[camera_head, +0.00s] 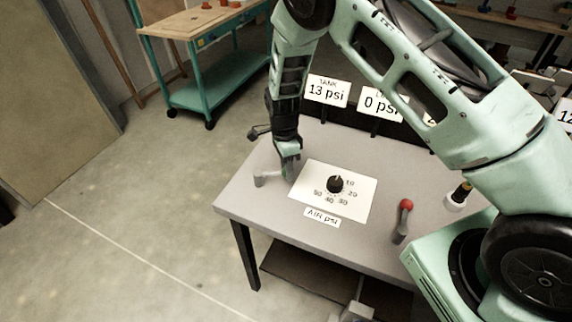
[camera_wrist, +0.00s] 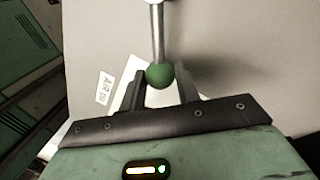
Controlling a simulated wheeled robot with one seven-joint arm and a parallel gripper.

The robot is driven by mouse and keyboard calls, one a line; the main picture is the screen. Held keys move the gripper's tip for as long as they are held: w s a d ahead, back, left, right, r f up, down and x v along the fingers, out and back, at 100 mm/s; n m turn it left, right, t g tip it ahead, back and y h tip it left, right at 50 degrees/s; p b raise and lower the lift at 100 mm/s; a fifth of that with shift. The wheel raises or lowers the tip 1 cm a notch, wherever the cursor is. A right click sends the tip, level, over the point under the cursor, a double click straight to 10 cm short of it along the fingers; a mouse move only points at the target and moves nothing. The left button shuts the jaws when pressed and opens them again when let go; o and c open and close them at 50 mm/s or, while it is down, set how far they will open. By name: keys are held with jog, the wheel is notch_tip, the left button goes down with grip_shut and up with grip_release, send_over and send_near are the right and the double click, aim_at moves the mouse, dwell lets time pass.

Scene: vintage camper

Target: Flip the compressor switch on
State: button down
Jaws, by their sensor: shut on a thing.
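My gripper (camera_head: 289,168) is low over the left end of the grey table (camera_head: 245,200). In the wrist view its two fingers (camera_wrist: 161,84) are on either side of a green ball knob (camera_wrist: 159,75), shut on it. The knob is at the end of a metal lever rod (camera_wrist: 157,30). In the head view the lever's grey base (camera_head: 260,180) stands left of the gripper, with the rod leaning right into the fingers; the green knob is hidden there. No label naming the compressor switch is readable.
A white dial panel with a black knob (camera_head: 335,184) lies just right of my gripper. A red-ball lever (camera_head: 404,215) stands farther right. Signs reading 13 psi (camera_head: 327,91) and 0 psi (camera_head: 381,102) stand along the back. Open floor lies to the left.

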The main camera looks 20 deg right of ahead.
jog(key=shift+s+a, duration=0.1)
dwell(0.4)
jog(key=c, duration=1)
grip_release()
jog(key=shift+c, duration=0.2)
jog(key=w+r+b, duration=0.3)
jog(key=r, duration=1.4)
jog(key=shift+w, duration=0.15)
jog(key=shift+r, duration=0.1)
